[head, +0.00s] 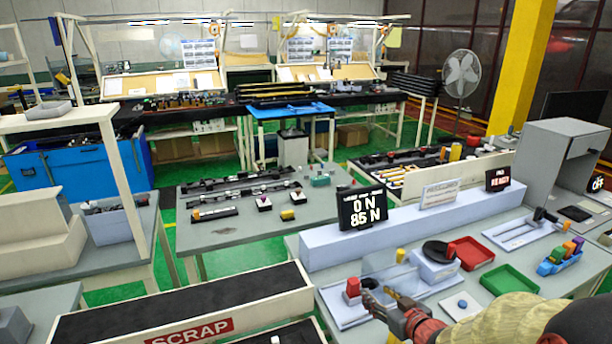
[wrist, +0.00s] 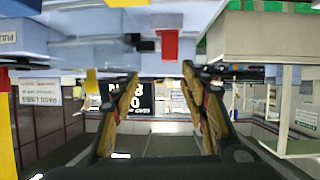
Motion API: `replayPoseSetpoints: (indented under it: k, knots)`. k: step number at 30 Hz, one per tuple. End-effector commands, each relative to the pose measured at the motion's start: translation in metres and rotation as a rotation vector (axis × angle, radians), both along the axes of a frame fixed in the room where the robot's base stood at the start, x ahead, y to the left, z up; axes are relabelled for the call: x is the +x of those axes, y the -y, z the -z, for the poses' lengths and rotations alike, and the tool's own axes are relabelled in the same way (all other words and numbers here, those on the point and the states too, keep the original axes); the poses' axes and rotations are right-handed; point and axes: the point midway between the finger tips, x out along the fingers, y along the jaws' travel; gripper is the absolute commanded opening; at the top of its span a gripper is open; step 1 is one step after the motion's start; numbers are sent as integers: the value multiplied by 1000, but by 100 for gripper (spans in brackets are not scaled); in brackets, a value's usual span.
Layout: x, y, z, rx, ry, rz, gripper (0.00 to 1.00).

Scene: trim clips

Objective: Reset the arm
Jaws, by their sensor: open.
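My gripper (head: 378,298) is at the lower middle of the head view, above the grey bench near a light fixture plate with a red block (head: 353,286). In the wrist view, which looks upside down, the two gold-dark fingers of my gripper (wrist: 160,74) stand apart with nothing between them. My arm reaches in from the lower right of the head view. A red part (wrist: 168,45) hangs at the top of the wrist view, beyond the fingers.
The black display (head: 362,207) reads "0 N" and "85 N". A red tray (head: 470,253), a green tray (head: 510,283) and a blue holder with coloured clips (head: 560,260) sit right of my gripper. A SCRAP bin (head: 190,332) stands to the left.

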Motion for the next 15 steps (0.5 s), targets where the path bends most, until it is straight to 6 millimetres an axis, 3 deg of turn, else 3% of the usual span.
replayPoseSetpoints:
  k: [4, 8, 15]
  knots:
    - [-11, 19, -43, -104, -46, 116, 44]
    - [-41, 33, -78, -162, -127, 230, 44]
    - [-135, 25, -119, -160, -322, 356, 44]
